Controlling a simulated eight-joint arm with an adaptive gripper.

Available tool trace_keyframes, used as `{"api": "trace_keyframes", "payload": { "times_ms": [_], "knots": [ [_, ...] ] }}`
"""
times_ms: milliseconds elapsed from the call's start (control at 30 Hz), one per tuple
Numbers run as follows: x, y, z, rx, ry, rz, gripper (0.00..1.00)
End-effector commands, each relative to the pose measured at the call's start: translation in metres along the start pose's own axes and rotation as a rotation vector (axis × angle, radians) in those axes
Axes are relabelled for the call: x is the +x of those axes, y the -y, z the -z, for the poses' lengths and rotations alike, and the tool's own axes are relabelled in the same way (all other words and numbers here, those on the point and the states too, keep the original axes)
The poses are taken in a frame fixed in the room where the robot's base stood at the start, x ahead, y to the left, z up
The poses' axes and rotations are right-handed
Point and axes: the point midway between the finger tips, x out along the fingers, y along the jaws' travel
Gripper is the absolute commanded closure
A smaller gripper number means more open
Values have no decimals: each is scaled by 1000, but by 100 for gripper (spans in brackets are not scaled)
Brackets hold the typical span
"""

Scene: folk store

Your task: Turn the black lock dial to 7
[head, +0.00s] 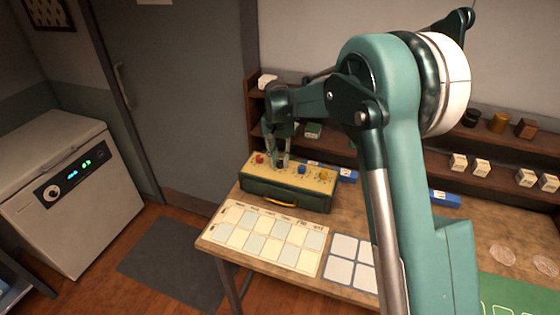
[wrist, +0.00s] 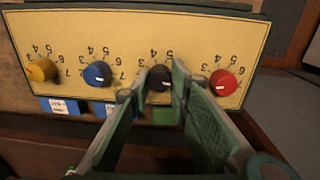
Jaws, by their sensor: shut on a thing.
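The black lock dial (wrist: 160,78) sits on the yellow face of the lock box (wrist: 200,35), between a blue dial and a red dial. My gripper (wrist: 164,80) has one finger on each side of the black dial and is shut on it. I cannot tell surely which number the dial's mark meets. In the head view, the green and yellow lock box (head: 285,198) stands on the table and my gripper (head: 278,160) comes down onto its top, largely covering the black dial.
The red dial (wrist: 223,82) and blue dial (wrist: 97,74) sit close on either side; the yellow dial (wrist: 41,70) is farther along. A chart board (head: 265,237) lies in front of the box. A wooden shelf (head: 440,150) with small items stands behind the table.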

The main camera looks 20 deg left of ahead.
Motion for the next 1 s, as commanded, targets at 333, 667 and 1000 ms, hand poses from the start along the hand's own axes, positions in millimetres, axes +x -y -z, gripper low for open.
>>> {"api": "trace_keyframes", "payload": {
  "times_ms": [333, 667, 1000],
  "knots": [
    [0, 0, -1, -2, 2, 0, 71],
    [0, 0, 0, -2, 1, 0, 65],
    [-16, 0, 0, -2, 1, 0, 65]
  ]
}}
